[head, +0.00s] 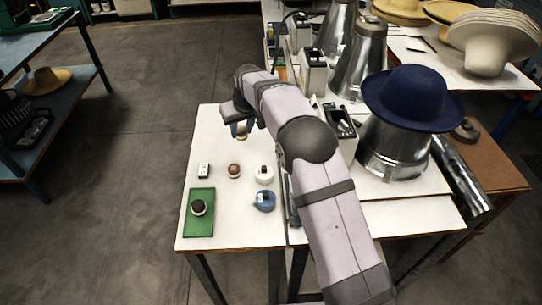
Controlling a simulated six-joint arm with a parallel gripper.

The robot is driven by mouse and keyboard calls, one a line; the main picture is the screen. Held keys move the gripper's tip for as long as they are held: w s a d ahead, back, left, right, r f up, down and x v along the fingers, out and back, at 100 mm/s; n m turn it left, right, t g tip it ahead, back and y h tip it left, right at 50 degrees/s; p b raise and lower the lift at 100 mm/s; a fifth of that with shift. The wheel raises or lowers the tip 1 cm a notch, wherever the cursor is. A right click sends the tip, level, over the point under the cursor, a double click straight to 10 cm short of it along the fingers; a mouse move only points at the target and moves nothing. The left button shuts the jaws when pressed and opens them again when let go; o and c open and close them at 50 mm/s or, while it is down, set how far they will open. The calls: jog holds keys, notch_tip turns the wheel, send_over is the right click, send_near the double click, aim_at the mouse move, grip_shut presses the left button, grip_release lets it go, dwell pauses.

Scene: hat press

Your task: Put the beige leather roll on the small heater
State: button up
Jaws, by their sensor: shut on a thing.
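My gripper (240,124) hangs over the far left part of the white table, partly hidden by my wrist. It is shut on a small tan thing, which looks like the beige leather roll (241,135). I cannot tell whether the roll touches the table. I cannot tell for sure which item is the small heater. Small items stand nearer the front: a white block (204,170), a brown roll (234,170), a white item with a dark top (264,174) and a blue item with a dark top (264,201).
A green mat (200,228) with a dark-topped roll (198,207) lies at the front left. A navy hat (412,98) sits on a metal form (393,150) right of my arm. White devices (313,75) and metal cones (362,65) stand behind. The table's front strip is clear.

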jog(key=s+d+r+m+p, duration=0.1)
jog(key=d+r+m+p, duration=0.1)
jog(key=d+r, duration=1.05)
jog(key=s+d+f+m+h, duration=0.1)
jog(key=s+d+f, duration=0.4)
jog(key=s+f, duration=0.5)
jog(key=s+m+p, duration=0.1)
jog(key=s, duration=0.1)
jog(key=shift+s+d+f+t+h, duration=0.15)
jog(key=shift+s+f+t+h, duration=0.15)
jog(key=shift+s, duration=0.1)
jog(key=shift+f, duration=0.1)
jog(key=shift+s+f+p, duration=0.1)
jog(key=shift+f+p, duration=0.45)
jog(key=shift+f, duration=4.35)
